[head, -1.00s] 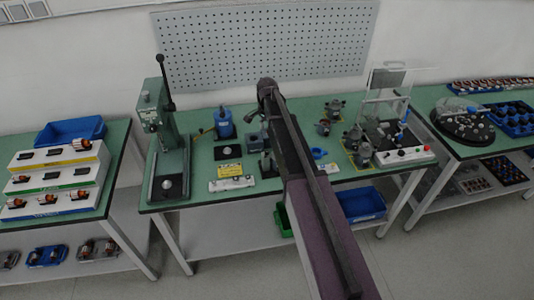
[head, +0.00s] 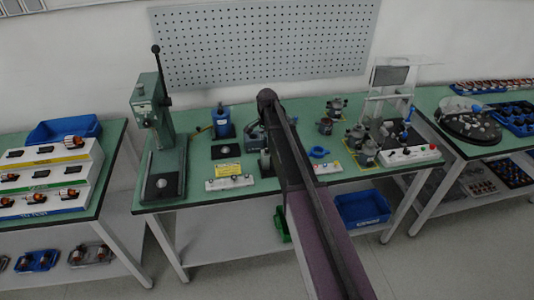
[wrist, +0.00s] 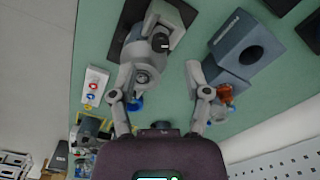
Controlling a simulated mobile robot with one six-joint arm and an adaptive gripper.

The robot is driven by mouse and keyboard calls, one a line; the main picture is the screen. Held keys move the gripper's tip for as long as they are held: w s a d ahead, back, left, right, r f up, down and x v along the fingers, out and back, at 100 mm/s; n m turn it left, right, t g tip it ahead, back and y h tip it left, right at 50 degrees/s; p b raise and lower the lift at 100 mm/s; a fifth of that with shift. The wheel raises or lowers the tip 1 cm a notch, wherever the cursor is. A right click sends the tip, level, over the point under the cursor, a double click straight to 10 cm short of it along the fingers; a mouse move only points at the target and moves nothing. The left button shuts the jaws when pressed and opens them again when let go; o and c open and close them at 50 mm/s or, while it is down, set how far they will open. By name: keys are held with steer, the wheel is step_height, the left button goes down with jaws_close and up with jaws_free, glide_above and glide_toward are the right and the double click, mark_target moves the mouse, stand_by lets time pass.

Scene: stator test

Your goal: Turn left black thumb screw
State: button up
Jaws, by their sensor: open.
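In the wrist view, a grey metal fixture (wrist: 146,68) with a round body stands on a dark base. A small black knob with a pale mark (wrist: 160,42) sits on its upper side and looks like a black thumb screw. I cannot tell if it is the left one. My gripper (wrist: 159,76) is open, its two grey fingers spread apart. The left finger overlaps the fixture in the picture; I cannot tell if they touch. The right finger lies near a copper-coloured part (wrist: 225,94). In the head view my arm hides much of the work spot.
A grey-blue block with a round hole (wrist: 236,46) stands right of the fixture. On the green table (head: 208,118) are a green press (head: 160,150), a blue cylinder (head: 222,122), a white button panel (head: 230,183) and grey fixtures (head: 361,146) at right.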

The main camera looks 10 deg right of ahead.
mark_target(267, 149)
steer(key=shift+f+b, duration=2.25)
steer(key=shift+f, duration=0.25)
jaws_close()
